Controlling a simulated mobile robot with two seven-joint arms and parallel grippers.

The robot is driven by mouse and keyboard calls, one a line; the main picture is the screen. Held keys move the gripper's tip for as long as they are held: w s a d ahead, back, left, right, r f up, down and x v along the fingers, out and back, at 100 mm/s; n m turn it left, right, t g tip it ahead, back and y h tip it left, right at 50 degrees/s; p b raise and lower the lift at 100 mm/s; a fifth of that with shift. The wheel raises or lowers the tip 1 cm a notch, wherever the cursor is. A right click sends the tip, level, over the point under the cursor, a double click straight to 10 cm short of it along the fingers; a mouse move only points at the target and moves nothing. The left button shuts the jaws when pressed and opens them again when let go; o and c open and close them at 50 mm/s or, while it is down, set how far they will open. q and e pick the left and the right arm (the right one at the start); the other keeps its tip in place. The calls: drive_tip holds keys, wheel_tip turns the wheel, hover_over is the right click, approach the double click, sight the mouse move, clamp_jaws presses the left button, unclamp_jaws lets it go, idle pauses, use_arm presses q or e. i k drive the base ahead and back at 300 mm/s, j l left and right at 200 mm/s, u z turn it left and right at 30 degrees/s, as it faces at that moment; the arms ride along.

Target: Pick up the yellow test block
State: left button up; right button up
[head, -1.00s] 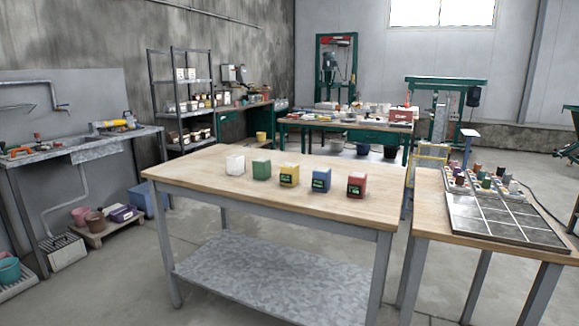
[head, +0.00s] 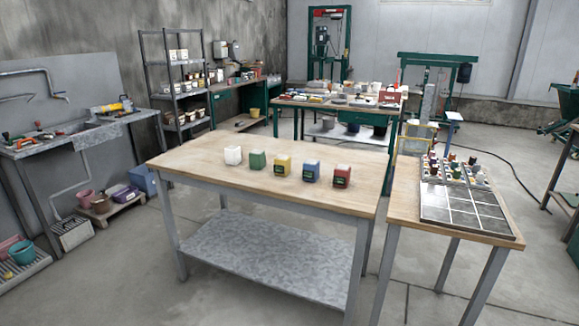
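The yellow test block (head: 282,165) stands on the wooden top of the table (head: 210,170) in the head view. It is the middle one in a row of blocks. A green block (head: 257,160) and a white block (head: 233,156) stand to its left. A blue block (head: 311,171) and a red block (head: 342,175) stand to its right. The blocks are apart from each other, with bare wood around them. Neither of my grippers shows in the head view.
A side table (head: 400,215) with a gridded dark panel (head: 465,210) and small cups stands to the right. A sink bench (head: 90,135) is at the left, with pots on the floor below. A shelf rack and green benches stand behind. Floor in front is clear.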

sight(281, 160)
drive_tip(key=i+j+z, duration=0.15)
drive_tip(key=z, duration=1)
drive_tip(key=j+z, duration=0.65)
drive_tip(key=j, duration=0.2)
drive_tip(key=j+z, duration=0.2)
drive_tip(key=j, duration=0.4)
drive_tip(key=k+j+z, duration=0.15)
drive_tip(key=j, duration=0.45)
drive_tip(key=k+j+z, duration=0.2)
drive_tip(key=j, duration=0.4)
drive_tip(key=k+j, duration=0.1)
drive_tip(key=j, duration=0.45)
drive_tip(key=k+j, duration=0.1)
drive_tip(key=j, duration=1.05)
drive_tip(key=k+z, duration=0.05)
